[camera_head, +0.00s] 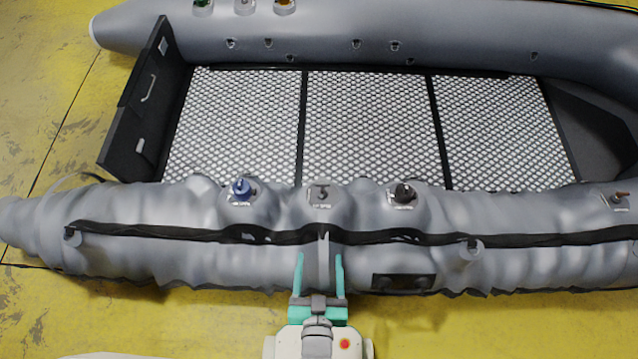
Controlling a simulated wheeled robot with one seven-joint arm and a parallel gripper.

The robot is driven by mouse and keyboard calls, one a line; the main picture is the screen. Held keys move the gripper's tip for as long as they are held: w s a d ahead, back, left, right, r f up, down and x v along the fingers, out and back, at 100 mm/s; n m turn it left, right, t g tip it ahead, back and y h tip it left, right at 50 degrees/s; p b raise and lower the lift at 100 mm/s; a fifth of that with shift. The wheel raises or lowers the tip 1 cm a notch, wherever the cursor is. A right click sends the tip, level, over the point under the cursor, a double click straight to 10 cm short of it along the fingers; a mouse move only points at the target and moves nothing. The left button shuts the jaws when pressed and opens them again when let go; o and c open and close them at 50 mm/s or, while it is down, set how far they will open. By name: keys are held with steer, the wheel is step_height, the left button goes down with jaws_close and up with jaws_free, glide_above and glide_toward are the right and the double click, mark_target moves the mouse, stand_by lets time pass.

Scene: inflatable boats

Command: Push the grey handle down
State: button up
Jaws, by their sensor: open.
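A small grey handle (321,191) sits on a raised grey mount on top of the near tube of the inflatable boat (160,225). It is between a blue knob and a black knob. My gripper (320,256) has teal fingers pointing away from me, toward the near tube. The fingers are spread apart and the jaws are open. The fingertips appear below the grey handle in the picture, and a pale upright strip of the tube shows between them. I cannot tell whether the fingers touch the tube. Nothing is held.
The blue knob (240,188) is left of the grey handle and the black knob (404,193) is right. A dark rope (150,230) runs along the near tube. A black panel (404,282) is on its side, right of my gripper. The yellow floor (120,320) is clear nearby.

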steer(key=w+f+g, duration=0.2)
steer(key=w+f, duration=0.5)
steer(key=g, duration=0.7)
glide_toward(322, 184)
steer(key=x, duration=0.8)
steer(key=shift+s, duration=0.15)
